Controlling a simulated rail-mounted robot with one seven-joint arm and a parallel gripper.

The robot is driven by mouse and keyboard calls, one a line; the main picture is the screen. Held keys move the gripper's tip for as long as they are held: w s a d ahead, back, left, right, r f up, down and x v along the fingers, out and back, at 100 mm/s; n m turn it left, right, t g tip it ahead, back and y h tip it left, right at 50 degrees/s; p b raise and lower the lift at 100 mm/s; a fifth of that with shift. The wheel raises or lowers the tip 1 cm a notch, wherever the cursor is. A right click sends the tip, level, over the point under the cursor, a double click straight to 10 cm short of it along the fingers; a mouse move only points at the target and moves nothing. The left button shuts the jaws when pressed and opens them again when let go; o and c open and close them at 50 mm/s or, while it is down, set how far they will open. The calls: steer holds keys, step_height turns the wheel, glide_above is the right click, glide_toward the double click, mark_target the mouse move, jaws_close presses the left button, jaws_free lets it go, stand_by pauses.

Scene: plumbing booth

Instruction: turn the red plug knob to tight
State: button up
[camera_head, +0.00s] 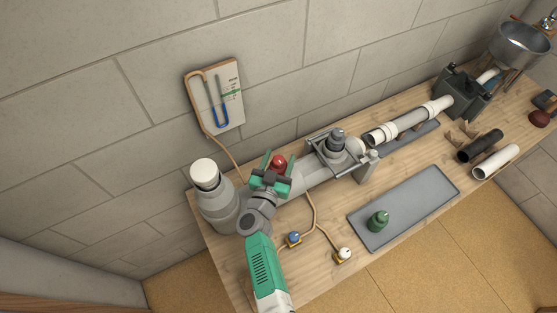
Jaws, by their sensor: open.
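The red plug knob (279,163) shows as a small rounded red shape on the grey pipework, at the middle of the head view. My gripper (272,170), with green fingers, is at the knob. Its fingers are spread apart, and the knob shows between or just behind them. I cannot tell whether they touch it. The gripper hides the lower part of the knob and its seat. I see no mark that tells how far the knob is turned.
A grey pipe with a white cap (204,173) stands left of my gripper. A clamp fitting (337,142) sits to the right. A grey tray (420,200) holds a green bottle-like part (378,220). A blue knob (294,237) and a white knob (344,254) lie in front. A gauge board (228,98) hangs behind.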

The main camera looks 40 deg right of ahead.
mark_target(276, 166)
steer(key=c, duration=0.9)
steer(key=shift+m+g+h, duration=0.3)
steer(key=shift+m+g, duration=0.2)
steer(key=shift+c, duration=0.3)
steer(key=o, duration=1)
steer(key=shift+c, duration=0.2)
steer(key=p+v, duration=0.3)
steer(key=v, duration=0.4)
steer(key=shift+a+r+p, duration=0.1)
steer(key=shift+a+p, duration=0.1)
steer(key=shift+p, duration=0.1)
steer(key=shift+s+a, duration=0.1)
steer(key=shift+a, duration=0.1)
